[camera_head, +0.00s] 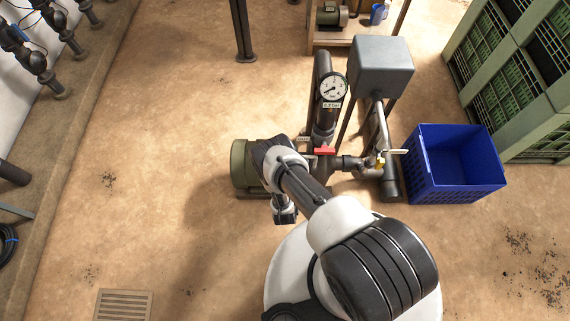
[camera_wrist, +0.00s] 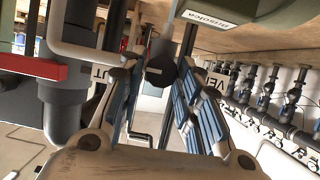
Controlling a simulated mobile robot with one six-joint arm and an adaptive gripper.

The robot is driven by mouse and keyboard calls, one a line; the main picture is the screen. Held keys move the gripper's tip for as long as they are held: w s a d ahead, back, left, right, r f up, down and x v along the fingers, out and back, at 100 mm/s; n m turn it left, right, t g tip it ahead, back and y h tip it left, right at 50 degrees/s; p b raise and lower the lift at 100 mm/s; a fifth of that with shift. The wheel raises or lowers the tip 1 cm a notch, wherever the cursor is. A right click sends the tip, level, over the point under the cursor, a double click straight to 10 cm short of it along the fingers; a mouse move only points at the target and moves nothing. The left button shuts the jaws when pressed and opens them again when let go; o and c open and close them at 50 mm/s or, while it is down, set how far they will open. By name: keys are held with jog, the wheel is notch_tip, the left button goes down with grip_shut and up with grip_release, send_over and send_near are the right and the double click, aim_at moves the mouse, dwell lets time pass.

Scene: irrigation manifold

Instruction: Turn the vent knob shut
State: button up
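The vent knob (camera_wrist: 160,66) is a dark, faceted knob in the wrist view, straight ahead between my fingertips. A white VENT label, partly covered by a finger, shows beside it (camera_wrist: 215,82). My gripper (camera_wrist: 158,84) is open, one blue-padded finger on each side of the knob. Gaps show between the pads and the knob, so it is not gripped. Whether the tips reach around the knob I cannot tell. In the head view my arm hides the knob and the gripper; only a small label (camera_head: 303,139) shows near there.
A red handle (camera_head: 325,151) sits on the manifold close by, also in the wrist view (camera_wrist: 34,66). Nearby are a pressure gauge (camera_head: 333,87), a grey box (camera_head: 381,68), a lever valve (camera_head: 392,152), a green motor (camera_head: 239,164) and a blue crate (camera_head: 455,165). The left floor is mostly clear.

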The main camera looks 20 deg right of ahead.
jog(key=c, duration=0.6)
jog(key=shift+a, duration=0.1)
jog(key=shift+w+a+n+h, duration=0.1)
jog(key=shift+n+h, duration=0.55)
jog(key=shift+n, duration=0.3)
jog(key=shift+w+a+n+h, duration=0.1)
jog(key=shift+n+h, duration=0.55)
jog(key=shift+n, duration=0.3)
jog(key=shift+g, duration=0.3)
jog(key=o, duration=1)
jog(key=shift+o, duration=0.2)
jog(key=shift+s, duration=0.1)
